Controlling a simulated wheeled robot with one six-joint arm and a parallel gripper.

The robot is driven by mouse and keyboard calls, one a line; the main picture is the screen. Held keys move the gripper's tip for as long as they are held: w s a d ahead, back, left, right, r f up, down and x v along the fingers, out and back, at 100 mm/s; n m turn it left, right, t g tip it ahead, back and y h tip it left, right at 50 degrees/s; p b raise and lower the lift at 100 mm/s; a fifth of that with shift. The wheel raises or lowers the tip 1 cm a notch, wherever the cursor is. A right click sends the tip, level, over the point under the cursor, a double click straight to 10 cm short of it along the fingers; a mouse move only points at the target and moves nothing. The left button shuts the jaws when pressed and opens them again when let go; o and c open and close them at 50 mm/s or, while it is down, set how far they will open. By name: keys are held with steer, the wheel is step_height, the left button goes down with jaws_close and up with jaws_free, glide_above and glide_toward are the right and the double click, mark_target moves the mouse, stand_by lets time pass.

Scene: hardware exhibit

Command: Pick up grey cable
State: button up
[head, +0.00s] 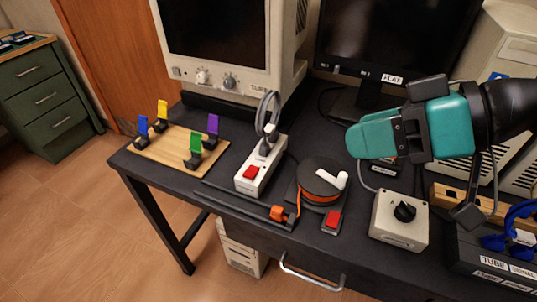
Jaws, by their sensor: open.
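A grey cable (268,110) stands as an upright loop above a white power strip (259,168) near the middle of the desk. Its lower end meets a plug at the strip's far end. My gripper (372,140), at the end of my teal and black arm, is over the right half of the desk, to the right of the cable and well apart from it. It is open, and nothing shows held in it. The gap between its fingers is hard to make out from this angle.
An orange and black reel (320,182) sits right of the strip. A grey box with a black knob (399,218) is below my gripper. A wooden board (175,148) with coloured clips is at the left. A monitor (225,40) stands behind. Black bars lie along the front edge.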

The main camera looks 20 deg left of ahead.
steer(key=w+a+f+t+y+b, duration=0.1)
steer(key=w+f+b, duration=0.1)
steer(key=f+b, duration=0.1)
steer(key=w+a+f+t+y+b, duration=0.1)
steer(key=w+f+t+y+b, duration=0.1)
steer(key=w+f+b, duration=0.1)
steer(key=w+a+f+t+y+b, duration=0.1)
steer(key=w+a+f+y+b, duration=0.1)
steer(key=f+b, duration=0.3)
steer(key=shift+w+f+m, duration=0.35)
steer(key=shift+w+m, duration=0.05)
steer(key=shift+w, duration=0.15)
steer(key=shift+w+a+r, duration=0.1)
steer(key=shift+w+a, duration=0.1)
steer(key=shift+a, duration=0.05)
steer(key=p+x, duration=0.5)
steer(key=x, duration=1.1)
steer(key=shift+w+a+r, duration=0.15)
steer(key=shift+a, duration=0.2)
jaws_close()
